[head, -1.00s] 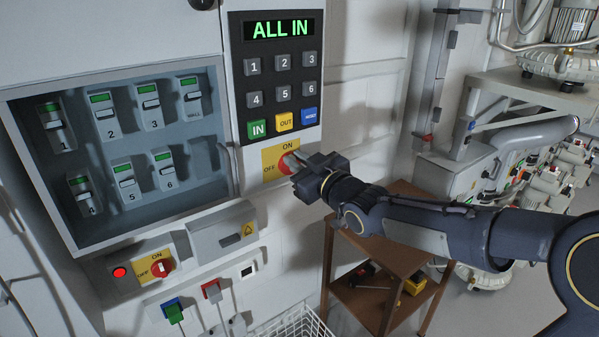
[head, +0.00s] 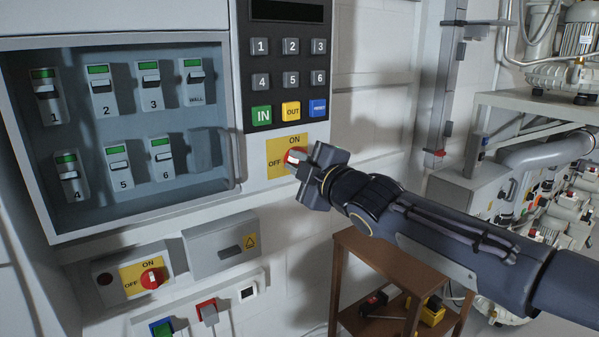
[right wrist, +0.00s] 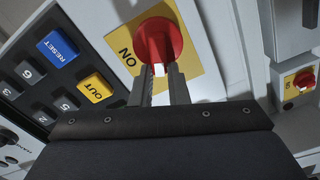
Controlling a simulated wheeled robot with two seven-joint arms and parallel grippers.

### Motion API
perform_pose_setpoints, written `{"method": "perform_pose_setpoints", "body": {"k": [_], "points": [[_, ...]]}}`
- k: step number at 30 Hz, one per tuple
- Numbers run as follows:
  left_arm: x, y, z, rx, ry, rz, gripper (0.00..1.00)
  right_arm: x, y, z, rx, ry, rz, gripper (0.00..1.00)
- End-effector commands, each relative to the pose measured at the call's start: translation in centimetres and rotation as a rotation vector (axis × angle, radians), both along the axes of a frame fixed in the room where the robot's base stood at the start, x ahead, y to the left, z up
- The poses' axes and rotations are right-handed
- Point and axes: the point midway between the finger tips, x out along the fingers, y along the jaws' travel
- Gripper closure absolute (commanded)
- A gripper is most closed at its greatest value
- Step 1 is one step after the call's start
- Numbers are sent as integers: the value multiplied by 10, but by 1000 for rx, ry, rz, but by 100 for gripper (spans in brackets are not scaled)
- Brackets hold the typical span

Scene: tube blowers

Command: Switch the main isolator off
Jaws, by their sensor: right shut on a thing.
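A red rotary knob (head: 293,157) sits on a yellow ON/OFF plate (head: 277,150) below the keypad. In the right wrist view the knob (right wrist: 158,40) shows a white mark facing my fingers, away from the ON word at its left; OFF is hidden there. My right gripper (right wrist: 162,85) is shut on this knob, a finger on each side of its grip. In the head view the right gripper (head: 306,166) hides part of the knob. My left gripper is not in view.
A second red ON/OFF knob (head: 151,277) sits lower left beside a dark lamp (head: 105,279). The breaker cabinet (head: 150,232) has a handle (head: 236,158) left of my gripper. The keypad display (head: 287,10) is blank. A brown trolley (head: 375,250) stands below my arm.

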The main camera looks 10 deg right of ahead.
Motion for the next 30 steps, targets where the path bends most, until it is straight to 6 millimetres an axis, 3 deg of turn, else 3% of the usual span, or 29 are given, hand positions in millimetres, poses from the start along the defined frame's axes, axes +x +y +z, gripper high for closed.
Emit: {"method": "perform_pose_setpoints", "body": {"k": [15,30], "points": [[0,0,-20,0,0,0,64,-1,2,-10,-332,-120,0,100],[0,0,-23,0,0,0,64,-1,2,-11,-405,-145,1,100]]}}
